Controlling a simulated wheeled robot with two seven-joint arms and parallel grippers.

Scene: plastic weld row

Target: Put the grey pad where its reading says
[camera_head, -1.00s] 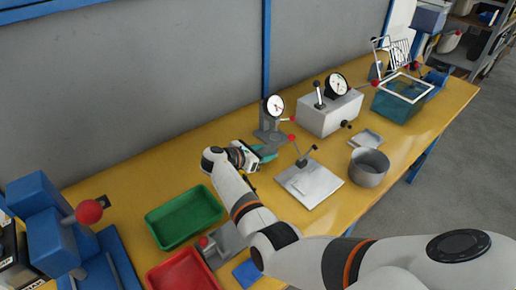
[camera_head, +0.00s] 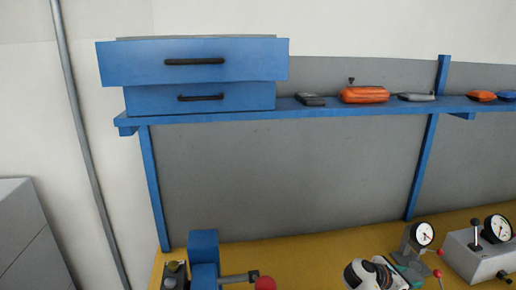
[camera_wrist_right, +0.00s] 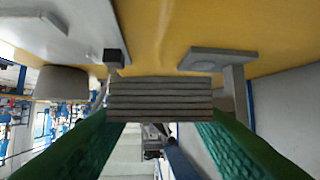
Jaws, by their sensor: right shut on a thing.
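A grey ribbed pad (camera_wrist_right: 160,98) sits between the green fingertips of my right gripper in the right wrist view. My right gripper (camera_head: 410,272) is shut on the pad and shows at the bottom right of the head view, just in front of a dial gauge on a grey stand (camera_head: 423,236). The pad itself cannot be made out in the head view. The gauge's white face is in view, but its reading is too small to tell. My left gripper is not in view.
A white box (camera_head: 472,260) with a lever and a second dial (camera_head: 497,228) stands to the right. A blue shelf (camera_head: 350,110) above holds two blue drawers (camera_head: 195,75) and orange and grey items. A blue press with a red knob (camera_head: 265,283) stands at the lower left of the yellow bench (camera_head: 310,255).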

